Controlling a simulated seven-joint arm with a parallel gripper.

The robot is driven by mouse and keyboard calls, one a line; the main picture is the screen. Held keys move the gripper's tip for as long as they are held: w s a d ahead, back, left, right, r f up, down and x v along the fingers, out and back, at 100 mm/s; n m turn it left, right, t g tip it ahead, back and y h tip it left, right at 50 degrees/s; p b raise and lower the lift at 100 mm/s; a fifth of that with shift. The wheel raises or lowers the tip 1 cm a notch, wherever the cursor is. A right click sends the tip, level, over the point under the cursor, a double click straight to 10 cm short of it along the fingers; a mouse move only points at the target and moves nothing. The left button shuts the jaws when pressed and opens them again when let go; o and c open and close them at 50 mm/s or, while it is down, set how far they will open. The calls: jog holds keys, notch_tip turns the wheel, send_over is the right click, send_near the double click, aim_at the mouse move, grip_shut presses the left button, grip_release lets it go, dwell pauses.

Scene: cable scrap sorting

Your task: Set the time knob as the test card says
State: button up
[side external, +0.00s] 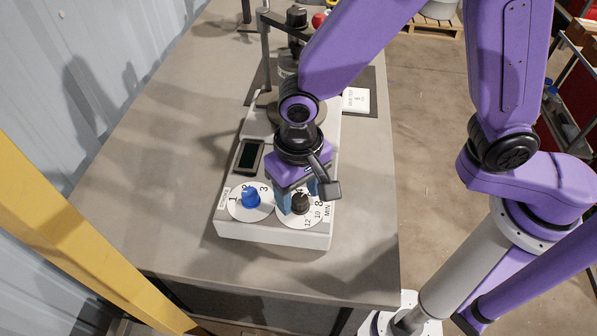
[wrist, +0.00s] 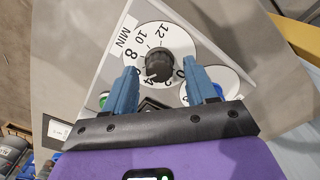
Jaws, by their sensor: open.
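The time knob (side external: 300,204) is black and sits on a white dial marked MIN, on the front right of a white machine. In the wrist view the knob (wrist: 158,62) stands at the middle of its dial (wrist: 140,36), where 8, 10 and 12 can be read. I cannot tell its pointer's setting. My gripper (wrist: 161,71) is open, its blue fingers on either side of the knob's near edge, with no clear contact. My gripper (side external: 299,200) hides part of the dial in the side view. A white card (side external: 356,101), likely the test card, lies behind right; its text is unreadable.
A blue knob (side external: 251,198) on a dial marked 1, 2, 3 is close on the left. A dark display (side external: 249,156) lies behind it. A black-topped stand (side external: 296,18) rises at the back. The grey table (side external: 160,170) is clear to the left.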

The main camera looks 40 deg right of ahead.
aim_at(301, 194)
notch_tip(301, 194, up, 17)
jog(key=shift+r, duration=0.15)
dwell(0.4)
jog(key=s+d+f+n, duration=0.2)
jog(key=s+d+n, duration=0.2)
jog(key=d, duration=0.4)
jog(key=s+d+f+n, duration=0.3)
jog(key=s+d+n, duration=0.1)
jog(key=d, duration=0.4)
jog(key=s+d+f+n, duration=0.2)
jog(key=s+d+n, duration=0.2)
jog(key=d, duration=0.5)
jog(key=shift+s+f+n, duration=0.25)
jog(key=shift+f+n, duration=0.05)
jog(key=shift+f, duration=0.1)
